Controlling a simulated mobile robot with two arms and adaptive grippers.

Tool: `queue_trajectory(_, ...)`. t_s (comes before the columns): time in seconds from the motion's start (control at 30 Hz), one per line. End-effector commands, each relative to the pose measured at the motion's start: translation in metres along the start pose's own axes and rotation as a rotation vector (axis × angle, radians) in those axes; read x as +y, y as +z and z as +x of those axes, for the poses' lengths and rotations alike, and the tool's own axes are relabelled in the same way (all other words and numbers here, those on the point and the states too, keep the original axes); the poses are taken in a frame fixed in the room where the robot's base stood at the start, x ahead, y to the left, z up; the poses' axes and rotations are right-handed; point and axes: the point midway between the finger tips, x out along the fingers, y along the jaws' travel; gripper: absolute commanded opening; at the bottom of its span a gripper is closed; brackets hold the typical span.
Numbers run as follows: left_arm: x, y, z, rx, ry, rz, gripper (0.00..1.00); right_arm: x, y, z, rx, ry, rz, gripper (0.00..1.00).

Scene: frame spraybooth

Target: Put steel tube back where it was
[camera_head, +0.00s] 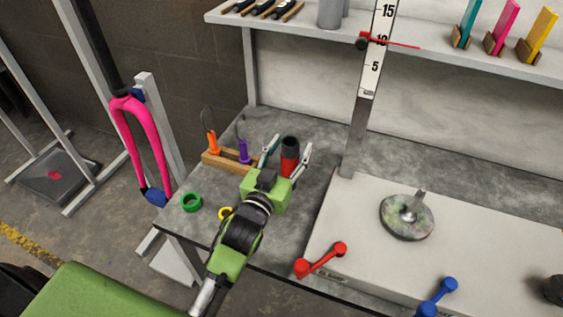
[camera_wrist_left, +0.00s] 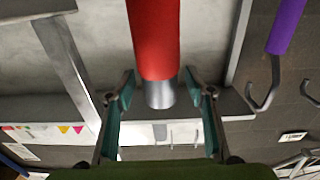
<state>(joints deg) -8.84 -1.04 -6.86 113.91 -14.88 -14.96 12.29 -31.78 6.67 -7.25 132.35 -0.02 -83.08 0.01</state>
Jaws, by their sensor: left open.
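A red tube with a bare grey metal end, apparently the steel tube (camera_head: 289,163), stands upright at the back left of the grey bench. Its top end looks dark in the head view. In the left wrist view the red tube (camera_wrist_left: 155,40) and its grey end lie between the fingers. My left gripper (camera_head: 290,146) is open, with one finger on each side of the tube. In the left wrist view a gap shows between each fingertip and the grey end. The tube's foot is partly hidden behind the gripper. My right gripper is not in view.
Left of the tube, a wooden rack (camera_head: 229,164) holds orange and purple hook tools. A green ring (camera_head: 191,202) and a yellow ring lie near the bench's left edge. A pale raised plate (camera_head: 360,235) with a round disc stands right. A shelf (camera_head: 430,49) runs above.

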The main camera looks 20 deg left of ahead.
Motion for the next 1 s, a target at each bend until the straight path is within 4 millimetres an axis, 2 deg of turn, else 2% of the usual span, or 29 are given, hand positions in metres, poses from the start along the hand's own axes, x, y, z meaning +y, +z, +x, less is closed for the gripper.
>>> queue_trajectory(0.3,0.000,0.001,-0.060,-0.007,-0.001,-0.001,0.49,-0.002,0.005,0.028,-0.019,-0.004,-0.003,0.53)
queue_trajectory(0.53,0.000,0.002,-0.099,-0.006,-0.001,0.000,0.49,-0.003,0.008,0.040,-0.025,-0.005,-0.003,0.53)
queue_trajectory(0.73,0.000,0.001,-0.114,-0.003,-0.001,0.000,0.49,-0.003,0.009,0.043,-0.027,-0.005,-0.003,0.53)
queue_trajectory(1.0,0.000,0.001,-0.117,-0.002,-0.001,0.000,0.49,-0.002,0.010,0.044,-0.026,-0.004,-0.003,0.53)
